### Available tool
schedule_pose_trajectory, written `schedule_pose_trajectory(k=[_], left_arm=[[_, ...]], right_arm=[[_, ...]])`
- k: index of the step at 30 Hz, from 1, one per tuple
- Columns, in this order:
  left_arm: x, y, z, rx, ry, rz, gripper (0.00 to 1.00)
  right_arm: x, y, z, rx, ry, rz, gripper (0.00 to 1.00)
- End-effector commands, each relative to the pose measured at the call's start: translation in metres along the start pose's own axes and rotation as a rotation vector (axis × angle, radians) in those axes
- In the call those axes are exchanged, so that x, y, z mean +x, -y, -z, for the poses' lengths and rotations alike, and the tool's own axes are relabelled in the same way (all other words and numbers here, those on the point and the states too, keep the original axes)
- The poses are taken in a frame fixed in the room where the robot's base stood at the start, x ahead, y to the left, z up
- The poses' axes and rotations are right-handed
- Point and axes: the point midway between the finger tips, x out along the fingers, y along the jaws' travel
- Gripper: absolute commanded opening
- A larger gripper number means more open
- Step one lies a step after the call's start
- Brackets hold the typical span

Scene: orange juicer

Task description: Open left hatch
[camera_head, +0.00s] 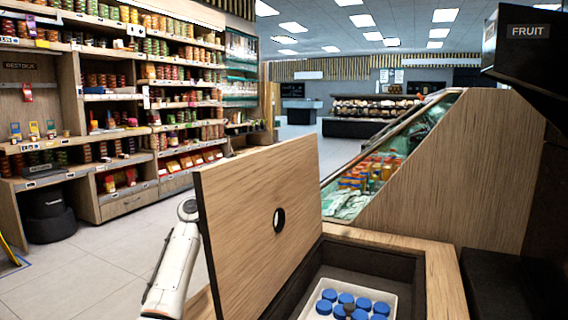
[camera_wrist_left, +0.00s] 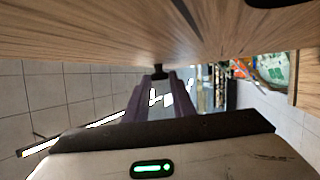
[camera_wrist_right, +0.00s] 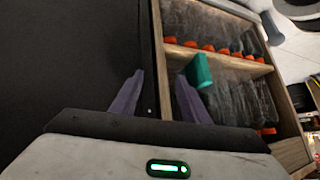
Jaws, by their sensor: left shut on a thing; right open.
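The left hatch (camera_head: 262,215) is a wooden panel with a round hole, standing steeply raised beside an open dark compartment (camera_head: 375,264). In the left wrist view, the hatch (camera_wrist_left: 110,35) fills the top of the picture. My left gripper (camera_wrist_left: 158,76) is shut at a small dark part at the hatch's wooden face. In the head view my left arm shows left of the hatch, and its gripper is hidden behind the panel. My right gripper (camera_wrist_right: 160,75) is open with nothing between its fingers, and is out of the head view.
A white tray (camera_head: 390,296) with several blue-capped bottles (camera_head: 346,298) sits inside the compartment. A wooden-sided juice display (camera_head: 470,165) stands behind it. In the right wrist view, a wooden rack (camera_wrist_right: 222,53) holds orange-capped items and a teal block (camera_wrist_right: 200,71).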

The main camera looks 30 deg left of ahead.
Motion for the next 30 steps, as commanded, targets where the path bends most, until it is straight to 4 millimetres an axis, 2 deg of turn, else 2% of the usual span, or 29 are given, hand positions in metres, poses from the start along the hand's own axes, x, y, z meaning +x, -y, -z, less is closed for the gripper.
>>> schedule_pose_trajectory(k=[12, 13, 15, 16, 25, 30], left_arm=[[-0.001, -0.002, 0.004, 0.000, -0.009, -0.005, 0.00], [-0.001, -0.002, 0.004, 0.000, -0.009, -0.005, 0.26], [-0.001, -0.002, 0.004, 0.000, -0.008, -0.005, 0.38], [-0.001, -0.002, 0.004, 0.000, -0.008, -0.005, 0.40], [-0.002, 0.000, 0.002, -0.002, -0.005, -0.002, 0.40], [-0.020, 0.000, 0.003, -0.002, -0.006, -0.001, 0.40]], right_arm=[[0.001, 0.001, 0.001, -0.003, 0.002, 0.003, 0.42], [0.001, 0.001, 0.001, -0.003, 0.002, 0.003, 0.42], [0.001, 0.001, 0.001, -0.003, 0.002, 0.003, 0.42], [0.001, 0.001, 0.001, -0.003, 0.002, 0.003, 0.42], [0.000, 0.000, 0.001, -0.003, 0.001, 0.002, 0.42], [-0.001, 0.000, 0.004, -0.002, -0.005, -0.001, 0.42]])
